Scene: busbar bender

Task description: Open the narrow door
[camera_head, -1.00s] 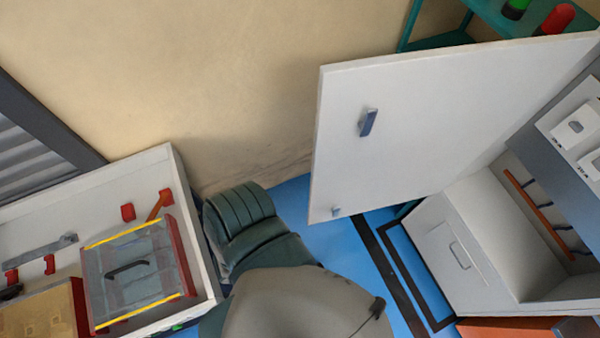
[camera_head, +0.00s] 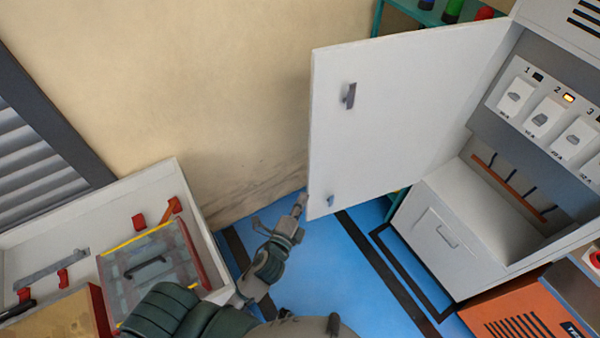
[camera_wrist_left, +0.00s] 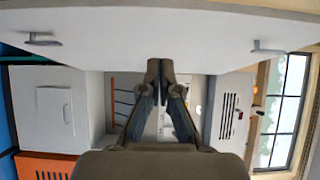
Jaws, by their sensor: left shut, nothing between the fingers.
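The white cabinet door (camera_head: 405,125) stands swung wide open, with its hinge side at the cabinet on the right. It carries two small grey handles, an upper one (camera_head: 350,96) and a lower one (camera_head: 331,200). My left gripper (camera_head: 302,200) is shut and empty at the door's free edge, by its lower corner. In the left wrist view the shut fingertips (camera_wrist_left: 160,66) are close to the edge of the door (camera_wrist_left: 170,30). I cannot tell whether they touch it. My right gripper is not in view.
The open cabinet (camera_head: 500,215) shows numbered white switches (camera_head: 540,118) and an orange bar with dark hooks. A white-rimmed bench (camera_head: 180,190) with a clear-covered box stands at left. Blue floor (camera_head: 310,270) lies between. A green shelf (camera_head: 420,12) stands behind the door.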

